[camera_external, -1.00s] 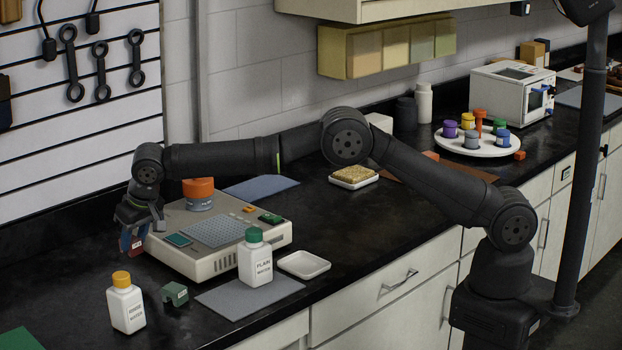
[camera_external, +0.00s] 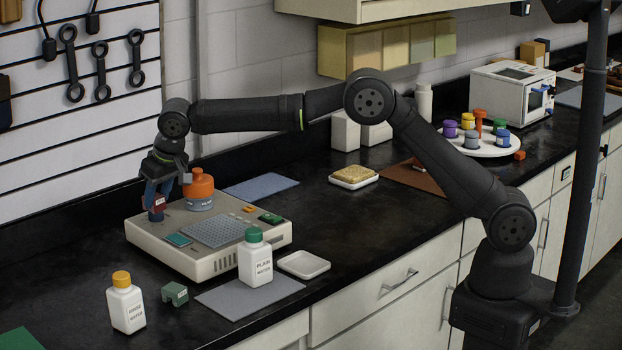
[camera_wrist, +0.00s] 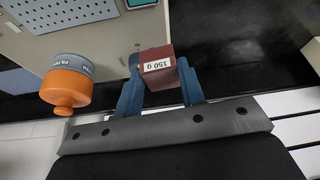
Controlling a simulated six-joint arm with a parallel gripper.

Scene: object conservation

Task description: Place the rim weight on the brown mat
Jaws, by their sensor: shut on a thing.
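The rim weight, a dark red block (camera_external: 159,203) with a white label, is between my gripper's fingers (camera_external: 157,196) above the left end of the grey-white machine. In the wrist view, the weight (camera_wrist: 158,68) shows its "150 g" label, with blue fingers (camera_wrist: 163,88) shut on both its sides. The brown mat (camera_external: 402,174) lies on the counter at the right, far from the gripper.
An orange-topped grey jar (camera_external: 200,192) stands on the machine (camera_external: 212,262), just right of my gripper. A sponge on a white dish (camera_external: 353,184) sits left of the mat. A white round tray (camera_external: 478,152) with colored pieces stands behind it. Bottles stand in front of the machine.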

